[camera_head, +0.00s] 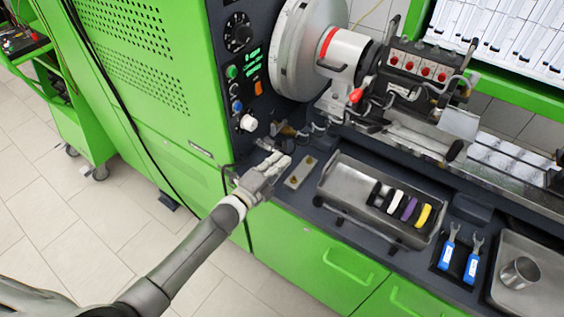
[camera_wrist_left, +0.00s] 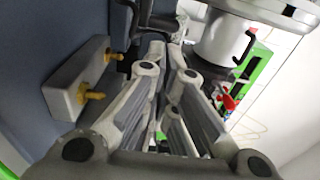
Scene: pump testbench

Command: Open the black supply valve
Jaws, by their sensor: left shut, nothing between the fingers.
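My left gripper (camera_head: 280,161) is shut and empty, just above the dark worktop beside the machine's control column. In the left wrist view its fingers (camera_wrist_left: 168,48) point at a black lever-like part (camera_wrist_left: 150,18), which looks like the black supply valve handle. The fingertips are close to it; I cannot tell if they touch. In the head view a small black part (camera_head: 265,145) shows just beyond the fingers, next to brass fittings (camera_head: 287,130). The fingers partly cover this area, and I cannot read the valve's position. My right gripper is not in view.
A grey block with two brass pegs (camera_head: 300,171) lies right of the gripper; it also shows in the wrist view (camera_wrist_left: 70,87). A metal tray (camera_head: 334,190) with coloured pieces stands further right. The control panel (camera_head: 240,75) rises behind. Tiled floor lies left.

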